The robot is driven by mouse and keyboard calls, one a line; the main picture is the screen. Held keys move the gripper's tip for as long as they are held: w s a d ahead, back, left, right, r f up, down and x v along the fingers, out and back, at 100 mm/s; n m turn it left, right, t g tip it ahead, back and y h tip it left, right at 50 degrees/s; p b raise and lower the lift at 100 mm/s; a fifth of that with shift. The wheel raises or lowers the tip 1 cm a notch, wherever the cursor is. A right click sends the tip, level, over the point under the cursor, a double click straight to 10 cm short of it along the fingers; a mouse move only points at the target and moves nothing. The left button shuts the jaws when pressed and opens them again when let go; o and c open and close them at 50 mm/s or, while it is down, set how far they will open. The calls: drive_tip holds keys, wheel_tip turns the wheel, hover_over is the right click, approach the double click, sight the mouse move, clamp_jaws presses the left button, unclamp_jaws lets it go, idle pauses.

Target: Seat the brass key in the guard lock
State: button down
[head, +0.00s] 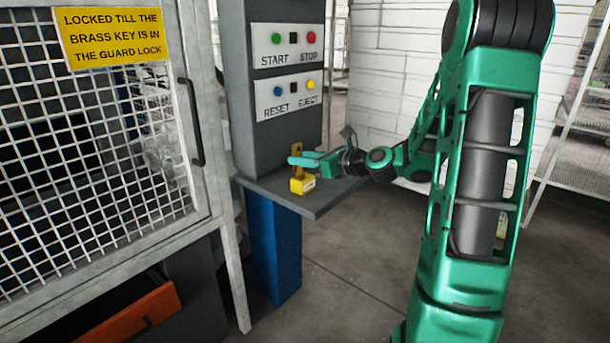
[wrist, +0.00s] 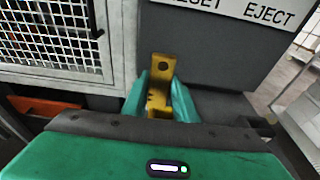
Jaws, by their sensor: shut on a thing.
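The brass key (wrist: 162,68) is a flat upright piece with a round hole near its top. It stands between the two fingers of my gripper (wrist: 160,95), which is shut on it. In the head view the key (head: 297,149) shows partly behind my gripper (head: 304,160), just over the console shelf. A small yellow block (head: 303,185) sits directly below my gripper at the shelf; it may be the guard lock, but its label is too small to read. The key's lower end is hidden, so I cannot tell whether it enters the block.
The grey shelf (head: 330,193) juts from a console (head: 285,90) with start, stop, reset and eject buttons above. A mesh guard door (head: 90,150) with a yellow sign (head: 112,36) and a black handle (head: 192,122) stands left. Floor to the right is free.

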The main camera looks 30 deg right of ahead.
sight(307, 178)
drive_tip(key=shift+w+d+f, duration=0.2)
drive_tip(key=shift+d+f, duration=0.15)
drive_tip(key=shift+d, duration=0.2)
drive_tip(key=shift+w+d+f, duration=0.15)
drive_tip(key=shift+d+f, duration=0.2)
drive_tip(key=shift+d, duration=0.15)
drive_tip(key=shift+f, duration=1.95)
drive_tip(key=c, duration=1.4)
unclamp_jaws()
